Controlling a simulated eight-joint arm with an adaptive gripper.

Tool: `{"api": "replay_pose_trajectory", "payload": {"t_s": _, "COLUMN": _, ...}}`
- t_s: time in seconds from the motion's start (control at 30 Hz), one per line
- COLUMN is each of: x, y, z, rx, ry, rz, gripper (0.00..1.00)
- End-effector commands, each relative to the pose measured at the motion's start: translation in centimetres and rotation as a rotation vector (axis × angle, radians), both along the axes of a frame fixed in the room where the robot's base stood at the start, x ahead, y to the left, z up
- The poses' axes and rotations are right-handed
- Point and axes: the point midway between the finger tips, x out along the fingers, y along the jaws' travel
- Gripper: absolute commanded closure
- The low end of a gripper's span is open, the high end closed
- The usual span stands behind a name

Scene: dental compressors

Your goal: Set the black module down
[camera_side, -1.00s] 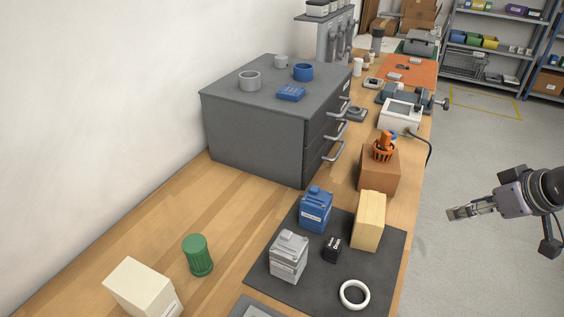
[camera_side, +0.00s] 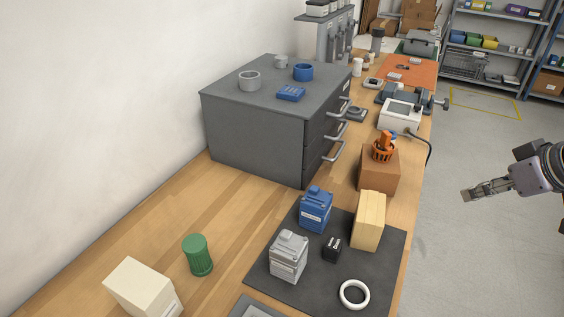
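The black module (camera_side: 332,249) is a small black block with white lettering on its face. It stands on the dark mat (camera_side: 300,295) between the grey compressor unit (camera_side: 288,256) and the wooden block (camera_side: 368,221). My gripper (camera_side: 467,196) is at the right, out past the bench edge over the floor, well apart from the module. Nothing shows between its fingers. The fingers are small and seen side-on, so their opening is hard to judge.
A blue unit (camera_side: 316,209) and a white ring (camera_side: 354,294) are also on the mat. A brown box (camera_side: 379,170) with an orange basket (camera_side: 383,148) stands behind the wooden block. A green ribbed cylinder (camera_side: 198,255) and a cream box (camera_side: 143,288) are at left. A grey drawer cabinet (camera_side: 255,125) stands behind.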

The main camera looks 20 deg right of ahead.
Motion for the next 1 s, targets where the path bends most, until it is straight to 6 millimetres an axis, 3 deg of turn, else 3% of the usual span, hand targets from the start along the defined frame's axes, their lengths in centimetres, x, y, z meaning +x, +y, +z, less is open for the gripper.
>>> {"api": "replay_pose_trajectory", "payload": {"t_s": 0.37, "x": 2.4, "y": 2.5, "z": -0.3, "rx": -0.361, "ry": 0.148, "rz": 0.408, "gripper": 0.66}}
{"api": "replay_pose_trajectory", "payload": {"t_s": 0.57, "x": 4.8, "y": 5.0, "z": -0.3, "rx": -0.673, "ry": 0.262, "rz": 0.730, "gripper": 0.66}}
{"api": "replay_pose_trajectory", "payload": {"t_s": 0.77, "x": 7.3, "y": 9.1, "z": -0.2, "rx": -1.028, "ry": 0.389, "rz": 1.051, "gripper": 0.66}}
{"api": "replay_pose_trajectory", "payload": {"t_s": 1.0, "x": 8.9, "y": 15.9, "z": 0.1, "rx": -1.449, "ry": 0.552, "rz": 1.350, "gripper": 0.66}}
